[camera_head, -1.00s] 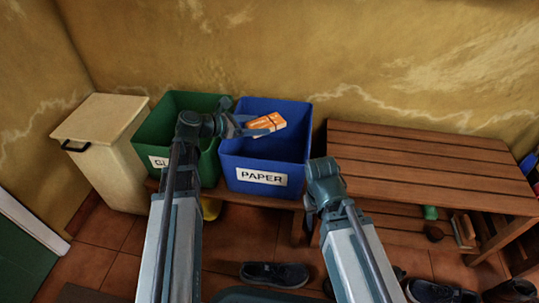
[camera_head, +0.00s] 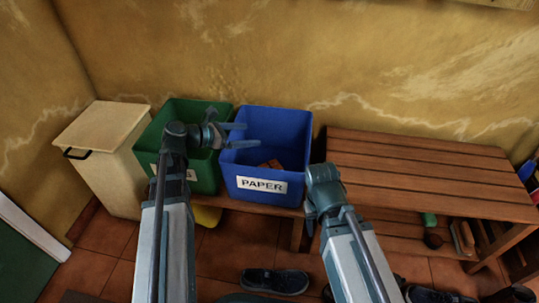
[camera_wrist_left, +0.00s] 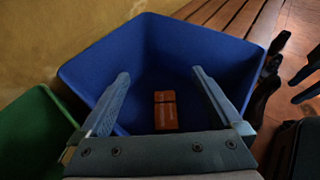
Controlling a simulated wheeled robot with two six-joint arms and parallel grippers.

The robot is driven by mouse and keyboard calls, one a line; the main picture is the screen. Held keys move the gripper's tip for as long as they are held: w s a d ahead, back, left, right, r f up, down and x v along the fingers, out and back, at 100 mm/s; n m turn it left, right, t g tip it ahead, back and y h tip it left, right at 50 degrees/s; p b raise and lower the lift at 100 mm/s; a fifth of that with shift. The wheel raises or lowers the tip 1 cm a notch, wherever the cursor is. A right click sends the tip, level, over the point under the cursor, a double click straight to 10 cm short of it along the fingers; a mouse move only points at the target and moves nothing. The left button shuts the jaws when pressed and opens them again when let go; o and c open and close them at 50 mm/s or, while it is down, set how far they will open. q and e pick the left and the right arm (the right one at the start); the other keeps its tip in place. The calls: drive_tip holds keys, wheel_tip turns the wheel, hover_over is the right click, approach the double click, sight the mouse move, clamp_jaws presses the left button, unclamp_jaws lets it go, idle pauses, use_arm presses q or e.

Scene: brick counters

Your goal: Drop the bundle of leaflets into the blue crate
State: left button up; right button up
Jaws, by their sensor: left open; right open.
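The blue crate (camera_head: 292,128) with a "PAPER" label stands on a low wooden bench. The orange bundle of leaflets (camera_head: 270,165) lies inside it, partly hidden behind the front wall. In the left wrist view the bundle (camera_wrist_left: 166,110) rests on the floor of the blue crate (camera_wrist_left: 190,40), seen between the open fingers. My left gripper (camera_head: 243,134) is open and empty above the crate's left side. My right gripper (camera_head: 311,218) is at the crate's front right, outside it; its fingers are mostly hidden by its own wrist.
A green crate (camera_head: 206,182) stands directly left of the blue one. A cream lidded bin (camera_head: 105,165) is further left. A slatted wooden bench (camera_head: 420,170) is to the right, with small things beneath it. A dark shoe (camera_head: 274,281) lies on the tiled floor.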

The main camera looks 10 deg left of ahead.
use_arm(q)
drive_tip(key=shift+p+v, duration=1.5)
drive_tip(key=shift+v, duration=3.3)
drive_tip(key=shift+a+f, duration=0.1)
